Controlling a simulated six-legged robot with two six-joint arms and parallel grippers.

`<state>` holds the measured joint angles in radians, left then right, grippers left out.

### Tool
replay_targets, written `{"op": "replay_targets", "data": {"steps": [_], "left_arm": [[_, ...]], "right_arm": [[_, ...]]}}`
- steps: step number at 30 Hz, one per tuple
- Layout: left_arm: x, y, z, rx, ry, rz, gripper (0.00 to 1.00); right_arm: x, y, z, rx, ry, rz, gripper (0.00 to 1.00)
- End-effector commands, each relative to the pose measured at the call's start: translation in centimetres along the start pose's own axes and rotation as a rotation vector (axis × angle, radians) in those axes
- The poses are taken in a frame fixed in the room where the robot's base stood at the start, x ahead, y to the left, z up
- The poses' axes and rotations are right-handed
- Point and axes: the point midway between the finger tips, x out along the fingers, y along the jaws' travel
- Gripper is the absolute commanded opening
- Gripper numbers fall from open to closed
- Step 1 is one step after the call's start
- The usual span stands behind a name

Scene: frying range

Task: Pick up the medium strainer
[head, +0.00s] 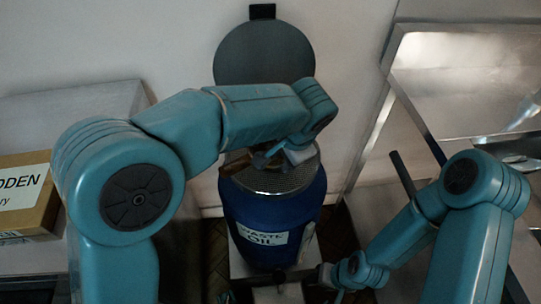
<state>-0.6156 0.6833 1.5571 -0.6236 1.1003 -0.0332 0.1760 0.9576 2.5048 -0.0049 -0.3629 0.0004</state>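A round grey mesh surface (292,180) sits at the mouth of a blue barrel in the middle of the head view. It may be a strainer or the barrel's own screen; I cannot tell which, or whether it is the medium strainer. My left gripper (258,160) is over the back left part of this mesh, partly hidden by my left arm. A brownish part shows beside it, and whether the gripper holds anything is unclear. My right gripper (334,287) is low at the bottom of the view, right of the barrel, small and dark.
The blue barrel (262,217) is labelled waste oil, with a round dark lid (264,55) raised behind it. A cardboard box (22,195) stands on a left counter. A steel surface (470,80) is at right, with a dark bar (403,175) near it.

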Motion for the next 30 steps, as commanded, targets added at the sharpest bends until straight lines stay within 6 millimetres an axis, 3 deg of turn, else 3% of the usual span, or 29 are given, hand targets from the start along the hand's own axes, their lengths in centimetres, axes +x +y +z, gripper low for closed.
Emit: {"op": "replay_targets", "data": {"steps": [5, 12, 19, 20, 23, 30], "left_arm": [[1.3, 0.0, -0.3, 0.0, -0.002, 0.001, 0.34], [5.1, -0.1, -0.8, 0.0, -0.003, 0.001, 0.34], [5.4, -0.1, -0.8, 0.0, 0.0, 0.0, 0.34], [5.4, -0.1, -0.8, 0.0, 0.0, 0.0, 0.31], [5.4, -0.1, -0.8, 0.0, 0.0, 0.0, 0.0], [5.4, -0.1, -0.8, 0.0, 0.0, 0.0, 0.0]], "right_arm": [[0.2, 0.1, 0.0, 0.0, 0.0, 0.0, 0.43], [0.8, 0.3, 0.0, 0.0, 0.0, 0.0, 0.43], [0.8, 0.3, 0.0, 0.0, 0.0, 0.0, 0.43], [0.8, 0.3, 0.0, 0.0, 0.0, 0.0, 0.43], [0.8, 0.3, 0.0, 0.0, 0.0, 0.0, 0.43], [0.8, 0.3, 0.0, 0.0, 0.0, 0.0, 0.43]]}}
